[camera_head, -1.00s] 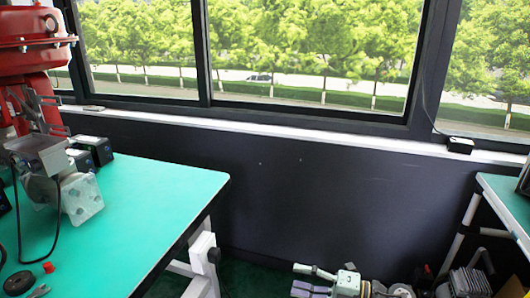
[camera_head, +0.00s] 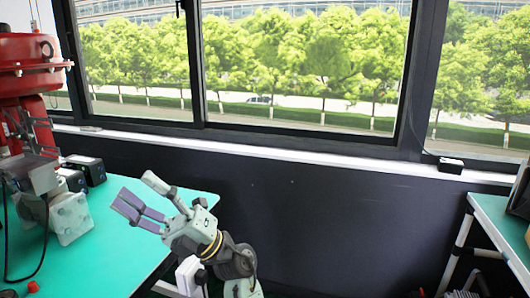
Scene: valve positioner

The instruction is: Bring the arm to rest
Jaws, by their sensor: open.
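My gripper (camera_head: 138,212) is at the lower middle of the head view, at the end of my bent arm. Its two purple-grey fingers are apart and point up and left, over or in front of the right edge of the green table (camera_head: 110,262). Nothing is between the fingers. From this view I cannot tell how high the gripper is above the table top. The valve positioner (camera_head: 68,218), a grey metal block with round bosses, is at the left, apart from the gripper.
A red actuator (camera_head: 22,75) stands at the far left, with black boxes (camera_head: 85,170) beside it. A red knob (camera_head: 33,287) lies at the table's lower left. A second green table (camera_head: 503,228) is at the right. A dark wall (camera_head: 330,215) under the windows lies behind open space.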

